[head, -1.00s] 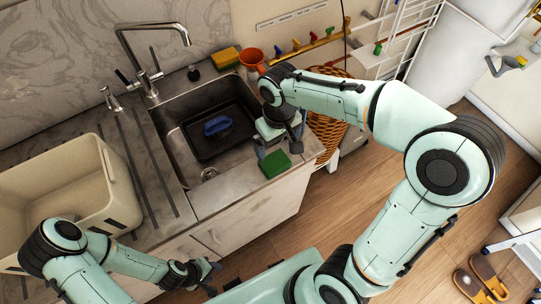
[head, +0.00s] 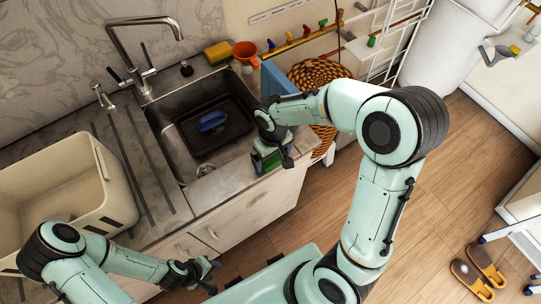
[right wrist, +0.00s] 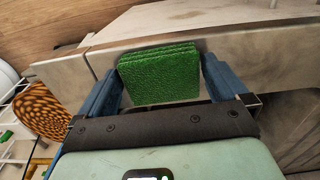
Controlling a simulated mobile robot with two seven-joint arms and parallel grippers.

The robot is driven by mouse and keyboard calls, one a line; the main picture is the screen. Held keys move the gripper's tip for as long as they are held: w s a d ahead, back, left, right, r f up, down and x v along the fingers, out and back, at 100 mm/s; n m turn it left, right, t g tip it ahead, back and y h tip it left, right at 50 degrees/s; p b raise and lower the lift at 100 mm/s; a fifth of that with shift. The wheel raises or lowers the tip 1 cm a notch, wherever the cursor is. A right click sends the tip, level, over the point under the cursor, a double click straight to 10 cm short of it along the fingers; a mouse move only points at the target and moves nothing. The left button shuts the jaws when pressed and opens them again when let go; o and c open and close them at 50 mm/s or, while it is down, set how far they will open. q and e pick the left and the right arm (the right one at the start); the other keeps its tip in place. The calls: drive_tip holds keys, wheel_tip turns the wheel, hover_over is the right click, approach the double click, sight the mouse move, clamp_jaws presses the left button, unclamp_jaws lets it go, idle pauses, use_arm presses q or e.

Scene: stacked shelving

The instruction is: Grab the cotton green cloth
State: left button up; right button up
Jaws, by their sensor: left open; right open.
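The green cloth (right wrist: 158,76) is a thick, textured, layered square at the front edge of the counter. In the right wrist view it sits between the two blue fingers of my right gripper (right wrist: 160,66), which are open with a gap on each side of it. In the head view the right gripper (head: 271,162) is at the counter corner and hides most of the cloth (head: 258,163). My left gripper (head: 207,275) is open and empty, low in front of the cabinet.
The sink (head: 172,152) holds a black tray with a blue item (head: 212,122). A beige bin (head: 100,215) stands on the left of the counter. A yellow-green sponge (head: 218,52) and an orange cup (head: 246,51) are behind the sink. A wicker basket (head: 318,72) is beyond the counter's right end.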

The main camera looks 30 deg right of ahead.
drive_tip(key=c, duration=0.8)
drive_tip(key=shift+r, duration=0.15)
